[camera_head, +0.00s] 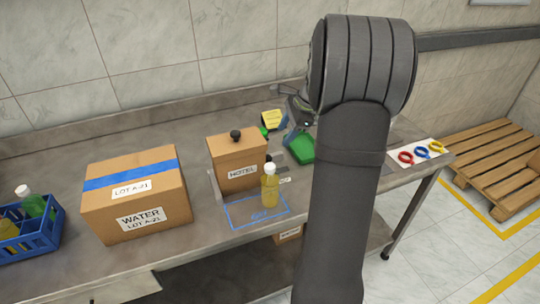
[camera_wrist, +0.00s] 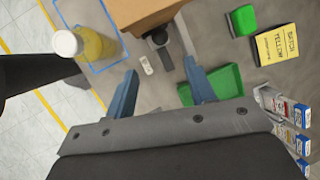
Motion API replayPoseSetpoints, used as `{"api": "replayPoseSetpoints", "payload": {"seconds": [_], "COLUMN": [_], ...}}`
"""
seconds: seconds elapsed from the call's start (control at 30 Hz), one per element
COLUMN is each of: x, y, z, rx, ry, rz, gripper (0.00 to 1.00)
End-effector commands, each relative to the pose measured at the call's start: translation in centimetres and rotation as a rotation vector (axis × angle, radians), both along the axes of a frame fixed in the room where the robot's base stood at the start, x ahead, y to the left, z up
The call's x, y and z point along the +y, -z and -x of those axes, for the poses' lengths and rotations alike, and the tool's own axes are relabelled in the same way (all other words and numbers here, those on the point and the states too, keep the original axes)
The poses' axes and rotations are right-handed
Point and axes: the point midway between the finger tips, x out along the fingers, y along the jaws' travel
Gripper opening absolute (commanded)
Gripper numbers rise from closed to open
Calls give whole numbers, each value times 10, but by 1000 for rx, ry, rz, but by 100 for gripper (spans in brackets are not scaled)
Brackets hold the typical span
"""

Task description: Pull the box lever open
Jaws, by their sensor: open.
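The brown box labelled HOTEL (camera_head: 238,163) stands on the bench with a black knob on top. In the wrist view its edge (camera_wrist: 135,12) shows at the top. A short dark lever with a grey bar (camera_wrist: 163,56) sticks out from the box's side, beside a small white label (camera_wrist: 146,65). My gripper (camera_wrist: 160,70) is open and empty. Its two blue-grey fingers point toward the lever, whose end lies in the gap between the fingertips in this view; I cannot tell the height between them. In the head view my arm hides most of the gripper.
A yellow bottle (camera_head: 270,189) stands within a blue outline in front of the box. A green tray (camera_wrist: 218,83) lies close to the right finger. A yellow card (camera_wrist: 274,46) and green block (camera_wrist: 244,20) are beyond. A WATER carton (camera_head: 135,195) and blue crate (camera_head: 32,239) stand left.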

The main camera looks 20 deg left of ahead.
Motion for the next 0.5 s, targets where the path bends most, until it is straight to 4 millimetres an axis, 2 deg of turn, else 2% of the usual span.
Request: {"api": "replayPoseSetpoints", "payload": {"seconds": [0.03, 0.3, 0.5], "x": [5, 29, 43], "y": [12, 65, 93], "z": [2, 6, 7], "rx": [5, 5, 2], "ry": [-2, -2, -2], "rz": [1, 1, -1], "gripper": [50, 50, 50]}}
